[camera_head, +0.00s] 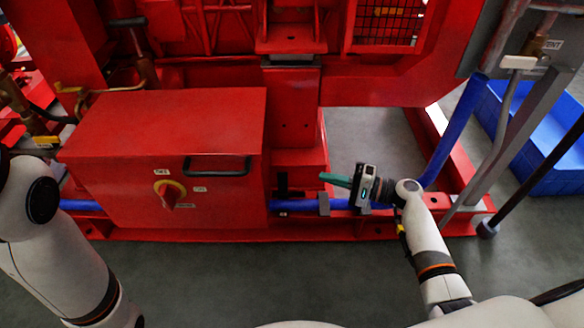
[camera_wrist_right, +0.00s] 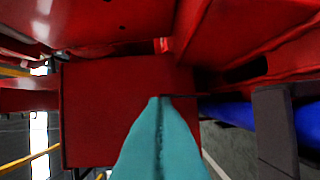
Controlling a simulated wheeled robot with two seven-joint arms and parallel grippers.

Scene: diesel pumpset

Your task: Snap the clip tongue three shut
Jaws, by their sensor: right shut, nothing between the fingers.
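A blue hose (camera_head: 292,205) runs low along the red base frame, to the right of the red box. A grey clip (camera_head: 324,204) stands upright on the hose, and a darker clip-like piece (camera_head: 283,186) is further left. I cannot tell which one is clip three, or whether its tongue is open. My right gripper (camera_head: 326,178) has teal fingers pointing left, just above the grey clip in the picture. In the wrist view its fingers (camera_wrist_right: 160,104) are pressed together and empty, with a grey block (camera_wrist_right: 274,132) beside the blue hose at right. My left gripper is out of view.
The red box (camera_head: 215,120) has a black handle (camera_head: 217,166) and a yellow-red switch (camera_head: 169,193). A slanted blue pipe (camera_head: 455,130) and grey post stand right of my right arm. Blue crates (camera_head: 545,150) are further right. Open grey floor lies in front.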

